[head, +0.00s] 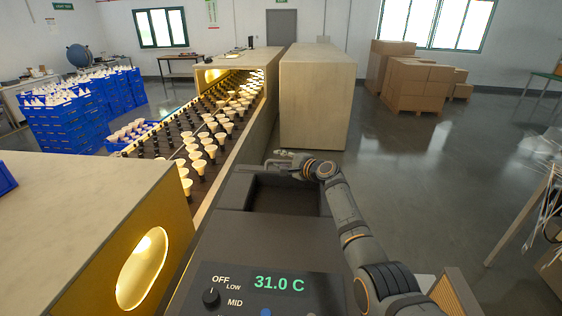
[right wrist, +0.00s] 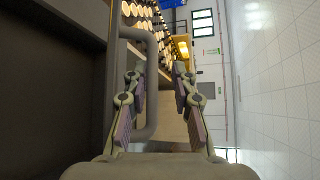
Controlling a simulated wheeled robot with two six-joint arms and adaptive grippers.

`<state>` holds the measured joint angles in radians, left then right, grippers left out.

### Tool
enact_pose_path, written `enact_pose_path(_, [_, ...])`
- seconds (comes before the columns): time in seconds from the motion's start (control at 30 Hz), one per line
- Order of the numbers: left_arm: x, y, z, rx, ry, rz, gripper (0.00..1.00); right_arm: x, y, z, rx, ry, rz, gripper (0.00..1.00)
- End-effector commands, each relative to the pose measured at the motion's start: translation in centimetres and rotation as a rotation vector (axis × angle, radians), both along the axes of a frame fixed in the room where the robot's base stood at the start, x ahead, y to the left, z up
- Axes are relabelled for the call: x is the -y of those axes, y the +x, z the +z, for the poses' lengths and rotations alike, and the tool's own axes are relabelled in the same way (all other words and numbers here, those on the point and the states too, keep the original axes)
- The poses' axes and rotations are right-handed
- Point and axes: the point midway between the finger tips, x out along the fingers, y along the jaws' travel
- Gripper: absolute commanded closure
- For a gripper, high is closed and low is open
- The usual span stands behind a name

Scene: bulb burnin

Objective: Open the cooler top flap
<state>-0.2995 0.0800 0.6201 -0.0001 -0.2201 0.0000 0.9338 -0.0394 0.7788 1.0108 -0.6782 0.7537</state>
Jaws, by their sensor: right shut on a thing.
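The cooler (head: 262,240) is a dark grey box in the lower middle of the head view, with a knob and a green 31.0 C display. A dark recess (head: 285,196) shows in its top toward the far end. My right gripper (head: 281,160) is at the far side of this recess. In the right wrist view, a grey U-shaped handle (right wrist: 151,90) runs between its fingers (right wrist: 162,105), beside a dark panel (right wrist: 50,90). The gripper is shut on the handle. The flap's exact angle is hard to tell. My left gripper is out of view.
A conveyor (head: 205,135) with rows of bulbs runs along the cooler's left. A beige housing (head: 318,100) stands beyond. Blue crates (head: 65,120) are at left and cardboard boxes (head: 410,82) at the back right. Floor (head: 440,180) right of my arm is clear.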

Motion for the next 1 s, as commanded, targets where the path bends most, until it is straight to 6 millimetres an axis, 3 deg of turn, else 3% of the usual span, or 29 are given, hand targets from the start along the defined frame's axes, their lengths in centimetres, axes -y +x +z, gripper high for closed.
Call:
enact_pose_path(0.37, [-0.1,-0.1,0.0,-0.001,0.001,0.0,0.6,0.6,-0.6,0.0,-0.001,0.0,-0.002,0.8])
enact_pose_path(0.8, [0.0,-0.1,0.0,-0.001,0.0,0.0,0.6,5.3,-7.4,1.7,0.001,-0.004,-0.003,0.8])
enact_pose_path(1.0, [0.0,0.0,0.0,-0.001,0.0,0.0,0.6,6.6,-9.4,2.4,0.0,-0.001,-0.001,0.8])
